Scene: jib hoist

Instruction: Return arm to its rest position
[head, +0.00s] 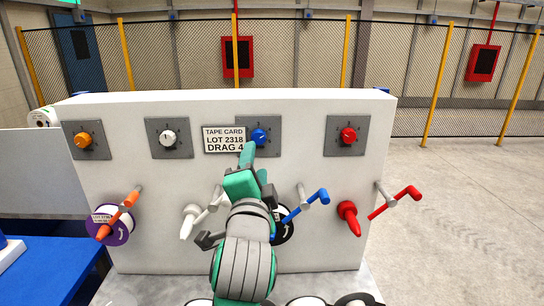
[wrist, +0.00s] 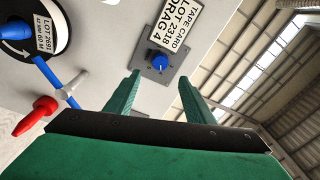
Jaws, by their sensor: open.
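My gripper (head: 252,160) is raised in front of the white panel (head: 100,180), just below the blue knob (head: 259,136). In the wrist view its two green fingers (wrist: 150,95) are spread apart with nothing between them, and the blue knob (wrist: 159,62) shows beyond the tips. I cannot tell whether a fingertip touches the knob's plate. My arm hides part of the panel's middle.
Orange (head: 84,140), white (head: 168,138) and red (head: 348,135) knobs line the panel. A blue table (head: 45,270) stands left. Open floor (head: 460,220) lies right.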

